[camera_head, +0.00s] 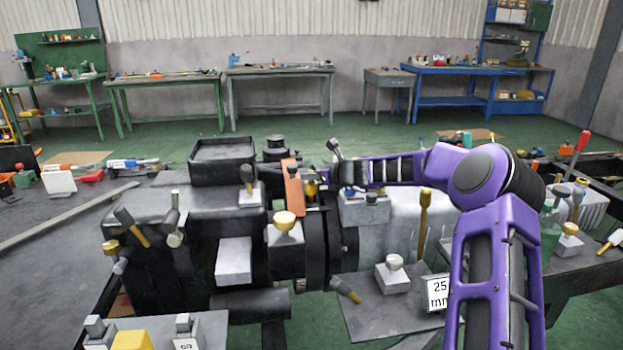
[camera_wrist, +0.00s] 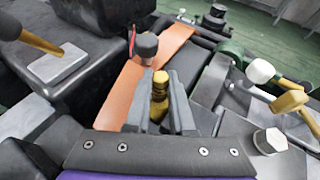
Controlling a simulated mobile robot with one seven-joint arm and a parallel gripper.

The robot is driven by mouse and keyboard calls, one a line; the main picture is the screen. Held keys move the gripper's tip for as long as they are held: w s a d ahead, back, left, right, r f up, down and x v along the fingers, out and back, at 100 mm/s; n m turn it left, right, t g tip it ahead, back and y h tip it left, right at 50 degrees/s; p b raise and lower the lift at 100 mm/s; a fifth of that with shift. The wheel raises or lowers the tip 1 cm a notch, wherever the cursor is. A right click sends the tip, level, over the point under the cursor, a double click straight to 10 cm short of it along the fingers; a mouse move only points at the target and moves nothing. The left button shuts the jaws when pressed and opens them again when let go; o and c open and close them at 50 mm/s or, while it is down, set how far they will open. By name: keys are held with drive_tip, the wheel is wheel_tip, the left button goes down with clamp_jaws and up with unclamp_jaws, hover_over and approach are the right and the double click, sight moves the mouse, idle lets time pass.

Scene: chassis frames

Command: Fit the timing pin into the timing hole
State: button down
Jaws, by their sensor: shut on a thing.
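My gripper (camera_wrist: 161,108) is shut on a brass pin (camera_wrist: 159,82), likely the timing pin, which stands between the two grey fingers with its rounded top showing. In the head view my purple arm reaches left over the dark machine, and my gripper (camera_head: 322,181) is above its middle, just right of an orange strip (camera_head: 292,186). The strip also shows in the wrist view (camera_wrist: 128,88), left of the fingers. The pin's lower end is hidden by the fingers, and I cannot make out the timing hole or whether the pin touches it.
A black-knobbed tool (camera_wrist: 146,45) stands just beyond the fingers in the wrist view. A brass-knobbed block (camera_head: 285,238), a grey block (camera_head: 233,262) and several handled tools crowd the machine. A plate marked 25 mm (camera_head: 438,293) stands near my arm.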

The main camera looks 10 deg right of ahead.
drive_tip(key=c, duration=0.8)
unclamp_jaws()
drive_tip(key=v, duration=1.2)
drive_tip(key=shift+r, duration=0.1)
